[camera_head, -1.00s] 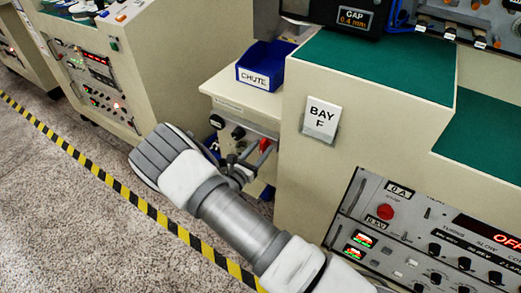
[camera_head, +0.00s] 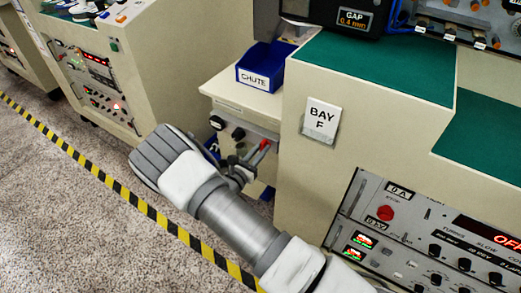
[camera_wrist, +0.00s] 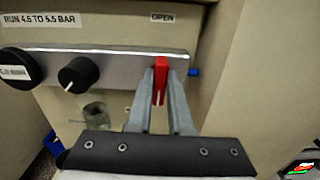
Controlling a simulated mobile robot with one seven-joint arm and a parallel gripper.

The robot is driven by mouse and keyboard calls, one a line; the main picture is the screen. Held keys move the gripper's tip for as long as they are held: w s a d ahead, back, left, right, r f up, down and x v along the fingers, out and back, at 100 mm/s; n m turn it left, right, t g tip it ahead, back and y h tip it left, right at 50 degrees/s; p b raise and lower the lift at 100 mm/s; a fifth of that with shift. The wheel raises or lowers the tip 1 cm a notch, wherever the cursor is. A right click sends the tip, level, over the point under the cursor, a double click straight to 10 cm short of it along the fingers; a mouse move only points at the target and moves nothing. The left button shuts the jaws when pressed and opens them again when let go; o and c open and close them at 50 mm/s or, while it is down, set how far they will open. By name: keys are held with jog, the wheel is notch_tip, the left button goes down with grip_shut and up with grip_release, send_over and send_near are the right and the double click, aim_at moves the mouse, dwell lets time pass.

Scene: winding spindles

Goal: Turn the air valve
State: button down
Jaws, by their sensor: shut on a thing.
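The air valve's red handle (camera_wrist: 161,68) is in the wrist view, on a grey metal bar (camera_wrist: 110,66) below an "OPEN" label (camera_wrist: 162,17). My gripper (camera_wrist: 161,85) has its two fingers on either side of the handle, shut on it. The handle points down toward the camera between the fingers. In the head view the red handle (camera_head: 263,145) shows at the front of the cream cabinet, with my gripper (camera_head: 258,155) at it. My wrist and arm hide the lower part of the cabinet front there.
A black knob (camera_wrist: 78,75) and a black round part (camera_wrist: 18,68) are left of the handle. A blue chute bin (camera_head: 262,68) stands on the cabinet top. The bay F cabinet (camera_head: 300,180) is close on the right. Open floor lies left.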

jog(key=shift+s+d+f+m+b, duration=0.1)
jog(key=shift+m+b, duration=0.85)
jog(key=shift+m, duration=2)
jog(key=shift+s+d+f+m+b, duration=0.15)
jog(key=shift+m+b, duration=0.75)
jog(key=shift+m, duration=2)
jog(key=shift+w+a+f+m+b, duration=0.1)
jog(key=shift+m+b, duration=0.85)
jog(key=shift+m, duration=2)
jog(key=c, duration=0.8)
grip_release()
jog(key=p+v, duration=0.3)
jog(key=v, duration=1.4)
jog(key=shift+s, duration=0.25)
